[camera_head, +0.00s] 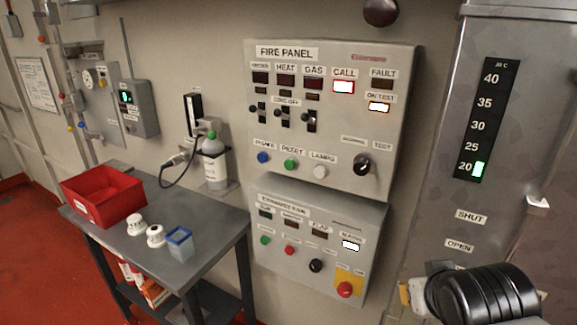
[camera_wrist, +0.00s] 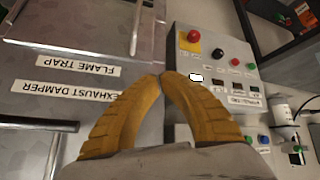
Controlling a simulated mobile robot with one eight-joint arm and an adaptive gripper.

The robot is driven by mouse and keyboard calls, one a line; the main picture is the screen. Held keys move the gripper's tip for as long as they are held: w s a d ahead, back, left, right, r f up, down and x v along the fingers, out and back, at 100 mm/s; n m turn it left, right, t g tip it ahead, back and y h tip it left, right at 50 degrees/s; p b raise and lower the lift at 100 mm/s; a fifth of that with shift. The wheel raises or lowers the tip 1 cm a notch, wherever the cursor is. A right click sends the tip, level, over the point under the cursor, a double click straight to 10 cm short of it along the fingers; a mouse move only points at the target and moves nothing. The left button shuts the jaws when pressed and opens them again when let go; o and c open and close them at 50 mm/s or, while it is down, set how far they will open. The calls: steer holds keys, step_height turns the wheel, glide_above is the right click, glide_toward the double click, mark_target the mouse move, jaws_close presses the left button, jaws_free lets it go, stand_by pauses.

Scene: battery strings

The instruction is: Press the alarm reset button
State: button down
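The fire panel (camera_head: 333,130) is on the wall in the middle of the head view. Along its lower part are a blue button (camera_head: 262,157), a green button (camera_head: 290,164) and a white button (camera_head: 320,172). The CALL lamp (camera_head: 343,87) and the ON TEST lamp (camera_head: 379,107) are lit white. My gripper (camera_wrist: 162,76) has its yellow fingers together at the tips, with nothing between them. In the head view it is at the lower right, apart from the panel.
A lower fan panel (camera_head: 318,238) hangs under the fire panel, with a red button (camera_head: 345,289) on yellow. A grey metal cabinet (camera_head: 485,190) stands at right. A table (camera_head: 205,257) at left holds a red bin (camera_head: 103,196). A bottle (camera_head: 215,160) is on the wall above it.

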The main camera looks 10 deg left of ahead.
steer(key=w+a+r+n+t, duration=0.1)
steer(key=w+a+r, duration=0.1)
steer(key=w, duration=0.3)
steer(key=w+a+r+n+t, duration=0.2)
steer(key=w+a, duration=0.1)
steer(key=w, duration=0.2)
steer(key=n+t+y+p, duration=0.1)
steer(key=n+t+y, duration=0.1)
steer(key=n+t, duration=0.25)
glide_toward(290, 164)
steer(key=s+d+f, duration=0.1)
steer(key=d+f, duration=0.1)
steer(key=d, duration=0.4)
steer(key=a+n+y, duration=0.3)
steer(key=a+n, duration=0.1)
steer(key=a, duration=0.8)
steer(key=shift+a+f+t+y, duration=0.3)
steer(key=shift+f+t, duration=0.05)
steer(key=shift+f, duration=0.05)
steer(key=shift+n, duration=0.25)
steer(key=shift+w+d, duration=0.6)
steer(key=shift+w, duration=0.75)
steer(key=shift+w+d, duration=0.55)
steer(key=shift+w, duration=0.85)
steer(key=shift+w+d, duration=0.6)
steer(key=shift+w, duration=0.75)
steer(key=shift+w, duration=0.1)
steer(key=shift+w+d, duration=0.15)
steer(key=shift+w, duration=0.15)
